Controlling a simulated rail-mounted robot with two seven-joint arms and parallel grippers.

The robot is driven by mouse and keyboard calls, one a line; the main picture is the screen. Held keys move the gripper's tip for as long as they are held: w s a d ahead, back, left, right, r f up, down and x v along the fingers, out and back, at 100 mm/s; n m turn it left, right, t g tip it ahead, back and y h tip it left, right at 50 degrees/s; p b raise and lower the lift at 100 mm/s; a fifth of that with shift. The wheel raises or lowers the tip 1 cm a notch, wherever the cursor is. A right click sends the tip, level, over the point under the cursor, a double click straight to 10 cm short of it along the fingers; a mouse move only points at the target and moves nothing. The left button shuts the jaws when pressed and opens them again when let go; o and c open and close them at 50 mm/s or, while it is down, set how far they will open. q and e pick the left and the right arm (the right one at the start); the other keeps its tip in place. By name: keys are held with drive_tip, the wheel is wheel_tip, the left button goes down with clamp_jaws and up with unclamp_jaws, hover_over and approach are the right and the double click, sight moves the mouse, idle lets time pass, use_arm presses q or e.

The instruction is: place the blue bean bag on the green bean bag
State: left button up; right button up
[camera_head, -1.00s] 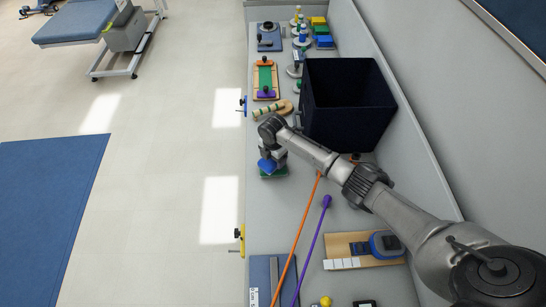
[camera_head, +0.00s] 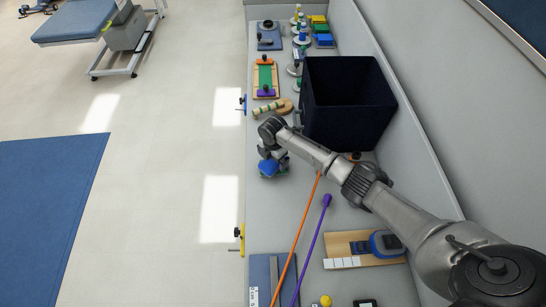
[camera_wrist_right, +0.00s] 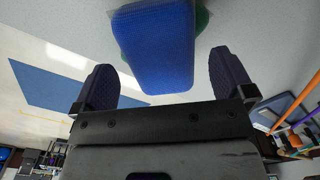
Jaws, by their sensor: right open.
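The blue bean bag (camera_head: 267,168) lies on top of the green bean bag (camera_head: 284,172) near the left edge of the counter. In the right wrist view the blue bean bag (camera_wrist_right: 155,45) covers most of the green one (camera_wrist_right: 203,20), whose edges show at its sides. My right gripper (camera_head: 272,157) is just above the blue bean bag. Its two fingers (camera_wrist_right: 164,78) are spread wide in the wrist view, with a gap between each finger and the bag. My left gripper is not in view.
A large dark bin (camera_head: 347,105) stands behind and right of the bags. An orange rod (camera_head: 297,240) and a purple rod (camera_head: 313,245) lie in front. A wooden board with a blue device (camera_head: 385,244) is at the front right. The counter's left edge is close to the bags.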

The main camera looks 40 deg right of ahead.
drive_tip(key=shift+r, duration=0.2)
wheel_tip(320, 180, up, 13)
drive_tip(key=p, duration=0.1)
drive_tip(key=shift+p, duration=0.35)
drive_tip(key=shift+f, duration=0.1)
idle(0.5)
